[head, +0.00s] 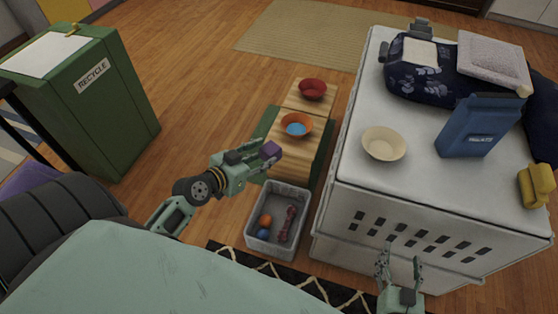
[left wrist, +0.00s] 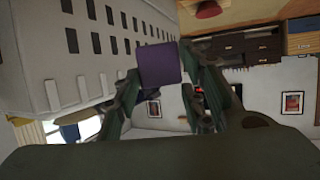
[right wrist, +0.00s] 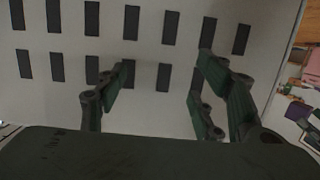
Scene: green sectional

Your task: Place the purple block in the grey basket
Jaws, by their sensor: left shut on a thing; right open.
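The purple block (head: 270,151) is held between the fingertips of my left gripper (head: 258,156). It also shows in the left wrist view (left wrist: 160,66), between the fingers. In the head view the block appears just above the far rim of the grey basket, over the low wooden bench. The grey basket (head: 252,212) stands on the floor, with an orange ball (head: 265,221), a blue ball (head: 263,233) and a reddish bone-shaped toy (head: 287,223) inside. My right gripper (head: 384,262) is open and empty, in front of the white slotted cabinet's side.
The white slotted cabinet (head: 400,200) stands right of the basket, bearing a cream bowl (head: 384,144), a blue bag (head: 478,127) and a yellow item (head: 537,186). A low wooden bench (head: 291,166) behind the basket holds an orange bowl (head: 296,126) and a red bowl (head: 313,89). A green recycle bin (head: 105,110) stands left.

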